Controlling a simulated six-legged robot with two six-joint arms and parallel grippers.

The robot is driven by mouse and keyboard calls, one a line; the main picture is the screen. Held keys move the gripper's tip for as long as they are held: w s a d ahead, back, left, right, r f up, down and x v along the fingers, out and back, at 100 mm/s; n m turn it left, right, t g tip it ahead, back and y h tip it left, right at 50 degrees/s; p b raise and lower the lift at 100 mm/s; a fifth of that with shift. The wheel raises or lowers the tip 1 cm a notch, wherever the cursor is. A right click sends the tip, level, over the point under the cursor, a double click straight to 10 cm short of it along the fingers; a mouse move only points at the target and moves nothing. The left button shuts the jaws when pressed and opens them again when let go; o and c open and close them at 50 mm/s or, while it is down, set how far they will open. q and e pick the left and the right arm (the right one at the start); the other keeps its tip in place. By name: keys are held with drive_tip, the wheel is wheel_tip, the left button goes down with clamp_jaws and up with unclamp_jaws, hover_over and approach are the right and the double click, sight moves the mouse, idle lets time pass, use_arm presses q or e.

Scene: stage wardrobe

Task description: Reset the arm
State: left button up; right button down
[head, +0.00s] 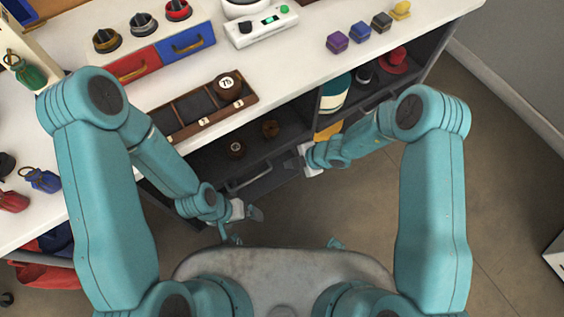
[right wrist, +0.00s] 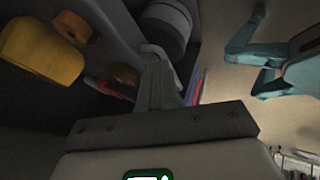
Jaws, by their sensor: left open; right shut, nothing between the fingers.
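My left gripper (head: 254,213) is low in front of the dark cabinet, left of centre in the head view. It is open, with nothing seen between its fingers. My right gripper (head: 298,162) is in front of the cabinet's lower shelf, close to the front edge. Its fingers also show in the right wrist view (right wrist: 165,82), shut and empty. Both teal arms are bent at the elbow. I cannot tell whether the right fingertips touch the cabinet.
The white counter (head: 290,62) holds a box with red and blue drawers (head: 165,57), a dark compartment tray (head: 185,112) and several coloured blocks. The dark cabinet (head: 290,115) below has brown round items, a yellow item (right wrist: 40,52) and a red hat (head: 392,60).

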drive_tip(key=p+v, duration=0.1)
drive_tip(key=v, duration=0.4)
drive_tip(key=shift+w+d+r, duration=0.1)
drive_tip(key=shift+w+d, duration=0.05)
drive_tip(key=shift+d, duration=0.05)
